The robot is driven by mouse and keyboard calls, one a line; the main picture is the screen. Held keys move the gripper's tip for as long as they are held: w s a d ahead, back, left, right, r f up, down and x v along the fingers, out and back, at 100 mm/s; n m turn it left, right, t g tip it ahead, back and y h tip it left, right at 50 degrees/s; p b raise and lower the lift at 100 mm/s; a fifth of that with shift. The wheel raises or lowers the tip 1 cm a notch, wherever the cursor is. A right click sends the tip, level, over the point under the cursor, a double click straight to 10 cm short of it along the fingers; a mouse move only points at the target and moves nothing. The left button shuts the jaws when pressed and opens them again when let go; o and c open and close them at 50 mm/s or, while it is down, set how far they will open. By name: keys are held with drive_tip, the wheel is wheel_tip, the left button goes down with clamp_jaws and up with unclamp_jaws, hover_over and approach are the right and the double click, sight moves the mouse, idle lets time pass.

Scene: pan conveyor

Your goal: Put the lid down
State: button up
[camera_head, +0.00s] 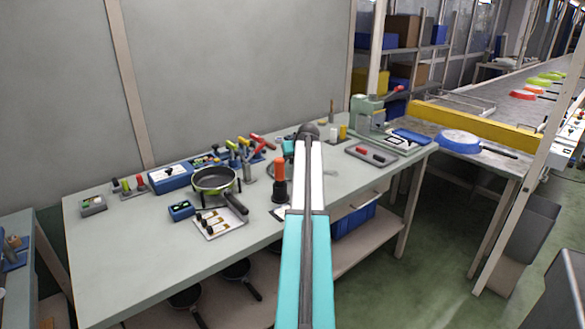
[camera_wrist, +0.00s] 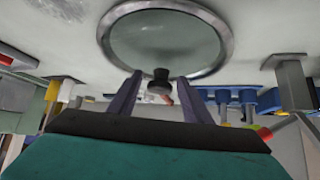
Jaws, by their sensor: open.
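The round glass lid (camera_wrist: 165,38) with a metal rim shows at the top of the wrist view, against the pale bench top (camera_wrist: 255,25). Its dark knob (camera_wrist: 159,80) points toward my gripper (camera_wrist: 158,76). My gripper is open, with one finger on each side of the knob and a gap visible at both sides. The lid appears to lie on the bench, but its contact with the surface cannot be made out. In the head view my arm hides the gripper and the lid.
On the workbench (camera_head: 110,245), a frying pan (camera_head: 214,178) stands left of my arm, near a blue box (camera_head: 170,178) and several tools. A green press (camera_head: 368,112) and a tray (camera_head: 371,155) are at the right.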

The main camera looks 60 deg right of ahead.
clamp_jaws()
drive_tip(key=shift+r, duration=0.15)
idle(0.4)
drive_tip(key=shift+r, duration=1.55)
drive_tip(key=shift+s+r, duration=0.1)
drive_tip(key=shift+s, duration=0.15)
drive_tip(key=s+a, duration=0.2)
drive_tip(key=s, duration=0.3)
drive_tip(key=s+a, duration=0.1)
drive_tip(key=s, duration=0.5)
drive_tip(key=s+a+b, duration=0.1)
drive_tip(key=s+a, duration=0.1)
drive_tip(key=s, duration=0.3)
drive_tip(key=shift+s+a, duration=0.3)
drive_tip(key=shift+a, duration=0.05)
